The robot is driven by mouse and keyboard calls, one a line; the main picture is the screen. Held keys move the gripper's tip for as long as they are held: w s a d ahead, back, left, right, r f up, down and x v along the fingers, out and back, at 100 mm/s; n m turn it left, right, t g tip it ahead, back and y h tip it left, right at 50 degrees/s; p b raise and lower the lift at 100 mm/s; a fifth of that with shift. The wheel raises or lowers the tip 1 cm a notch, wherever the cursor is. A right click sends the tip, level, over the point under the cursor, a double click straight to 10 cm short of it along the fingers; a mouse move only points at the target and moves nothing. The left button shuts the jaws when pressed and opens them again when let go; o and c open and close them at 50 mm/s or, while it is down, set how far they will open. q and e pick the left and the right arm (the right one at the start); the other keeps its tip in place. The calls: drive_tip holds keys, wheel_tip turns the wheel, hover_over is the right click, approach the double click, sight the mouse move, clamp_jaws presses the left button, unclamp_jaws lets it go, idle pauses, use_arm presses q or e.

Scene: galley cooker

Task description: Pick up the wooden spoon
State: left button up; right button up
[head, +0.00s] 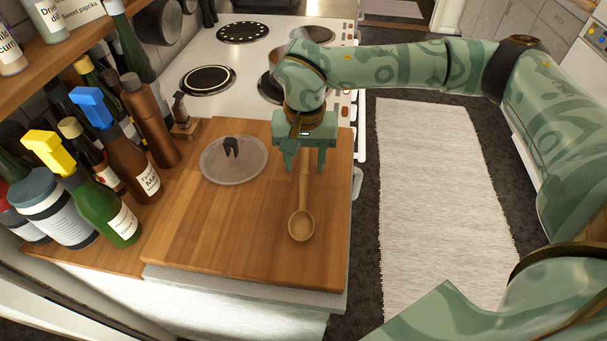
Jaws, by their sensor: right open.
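The wooden spoon (301,222) lies on the wooden cutting board (215,240), its bowl toward me and its handle running away under my right gripper. My right gripper (304,168) is open and points down over the handle. Its two fingers appear on either side of the handle; I cannot tell how far above the board they are. The far end of the handle is hidden behind the gripper. My left gripper is not in view.
A glass lid (234,160) with a dark knob lies on the board left of the gripper. Several bottles (122,155) crowd the left side. The cooker (230,60) with its hotplates is behind. The board's front is clear. A pale rug (435,190) lies on the floor at right.

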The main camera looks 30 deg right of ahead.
drive_tip(key=shift+r, duration=0.1)
clamp_jaws()
